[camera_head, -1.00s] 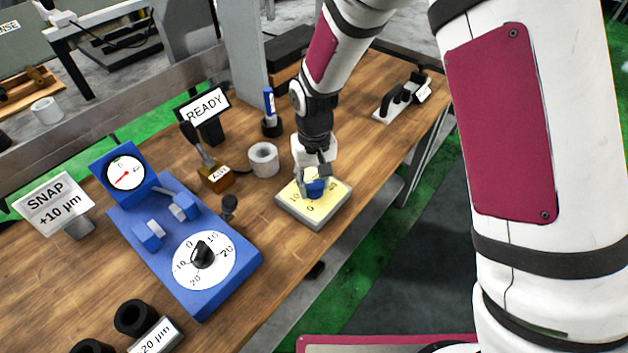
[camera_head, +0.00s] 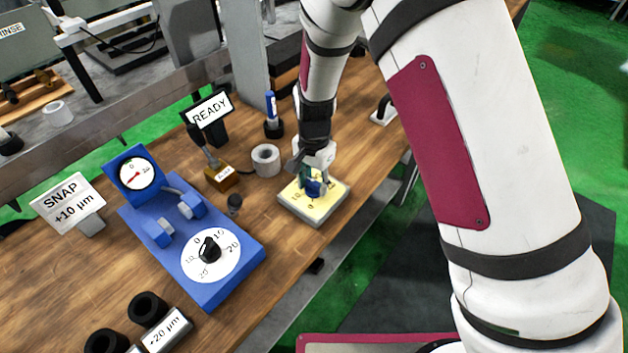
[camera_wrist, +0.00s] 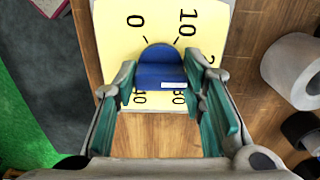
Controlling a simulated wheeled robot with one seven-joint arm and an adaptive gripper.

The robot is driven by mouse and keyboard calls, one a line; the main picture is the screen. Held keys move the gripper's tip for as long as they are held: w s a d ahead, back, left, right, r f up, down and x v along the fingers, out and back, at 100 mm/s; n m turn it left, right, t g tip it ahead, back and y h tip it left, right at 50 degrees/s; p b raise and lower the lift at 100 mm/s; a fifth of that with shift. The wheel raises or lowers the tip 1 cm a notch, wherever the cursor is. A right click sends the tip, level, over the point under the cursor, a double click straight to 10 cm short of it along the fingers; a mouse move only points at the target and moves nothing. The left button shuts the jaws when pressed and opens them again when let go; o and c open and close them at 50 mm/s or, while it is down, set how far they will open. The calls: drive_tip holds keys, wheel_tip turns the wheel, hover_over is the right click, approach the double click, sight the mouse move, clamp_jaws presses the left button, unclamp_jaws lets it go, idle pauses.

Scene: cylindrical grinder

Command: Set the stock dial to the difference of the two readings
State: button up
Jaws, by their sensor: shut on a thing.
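The stock dial is a yellow plate (camera_head: 299,207) on a pale block, with a blue knob (camera_head: 313,188) in its middle. In the wrist view the plate (camera_wrist: 112,40) shows 0, 10 and 30, with other numbers partly covered. My gripper (camera_head: 314,178) is at the knob from above. In the wrist view its green-padded fingers (camera_wrist: 162,88) are on both sides of the blue knob (camera_wrist: 160,66), shut on it. A small white mark shows on the knob's near side; its exact setting is unclear. A round gauge (camera_head: 137,174) has a red needle, its reading too small to tell.
The blue fixture (camera_head: 218,290) bears a white dial with a black knob (camera_head: 209,249). A SNAP +10 µm sign (camera_head: 68,203) and a READY sign (camera_head: 208,117) stand behind. A white roll (camera_head: 266,160) is left of the stock dial. Black rings (camera_head: 148,308) lie at the front.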

sight(314, 181)
drive_tip(key=m+p, duration=0.2)
drive_tip(key=m, duration=0.4)
drive_tip(key=shift+s, duration=0.1)
drive_tip(key=m+p, duration=0.1)
drive_tip(key=m, duration=0.4)
drive_tip(key=shift+m, duration=0.4)
drive_tip(key=o, duration=1.1)
drive_tip(key=shift+r, duration=6)
